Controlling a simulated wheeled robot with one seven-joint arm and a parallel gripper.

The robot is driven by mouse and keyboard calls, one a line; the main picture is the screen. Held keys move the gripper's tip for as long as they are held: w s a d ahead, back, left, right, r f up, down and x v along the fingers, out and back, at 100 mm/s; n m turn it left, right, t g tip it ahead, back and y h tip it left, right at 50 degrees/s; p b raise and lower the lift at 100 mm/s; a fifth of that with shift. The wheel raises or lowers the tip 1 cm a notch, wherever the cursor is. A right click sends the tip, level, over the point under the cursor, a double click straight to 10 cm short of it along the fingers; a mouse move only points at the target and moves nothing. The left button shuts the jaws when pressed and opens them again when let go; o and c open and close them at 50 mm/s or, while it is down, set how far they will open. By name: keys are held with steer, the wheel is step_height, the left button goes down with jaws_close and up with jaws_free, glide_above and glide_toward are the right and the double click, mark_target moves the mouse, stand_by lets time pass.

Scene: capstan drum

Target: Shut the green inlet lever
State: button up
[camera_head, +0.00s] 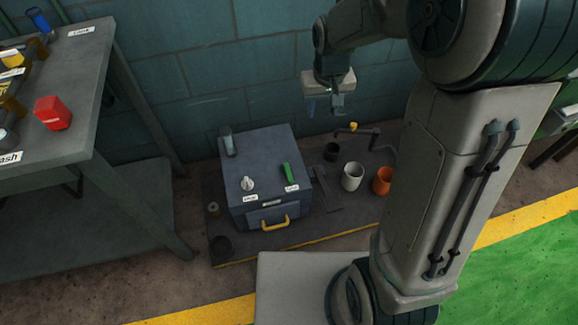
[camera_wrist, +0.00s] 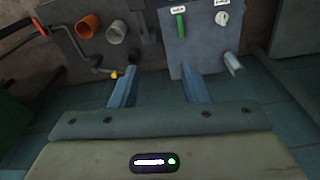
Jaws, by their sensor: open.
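The green inlet lever (camera_head: 288,173) is on the top right of a blue-grey box (camera_head: 257,152), with a small white label in front of it. In the wrist view the green lever (camera_wrist: 181,25) shows near the top, right of centre. My gripper (camera_head: 325,108) is open and empty, pointing down, above and behind the box to the right of it. In the wrist view its two fingers (camera_wrist: 158,84) are spread apart with nothing between them. The lever is well apart from the fingers.
The box also carries a white knob (camera_head: 247,183), a grey cylinder (camera_head: 229,145) and a yellow drawer handle (camera_head: 275,223). A white cup (camera_head: 352,176), an orange cup (camera_head: 382,181) and a pipe with a yellow end (camera_head: 358,129) are to its right. A grey table (camera_head: 70,95) stands left.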

steer(key=n+g+b, duration=0.1)
steer(key=b, duration=1)
glide_toward(289, 175)
step_height(289, 175, down, 8)
steer(key=b, duration=0.5)
steer(key=shift+w+a+f, duration=0.1)
steer(key=shift+w+f, duration=0.05)
steer(key=shift+f, duration=0.05)
jaws_close()
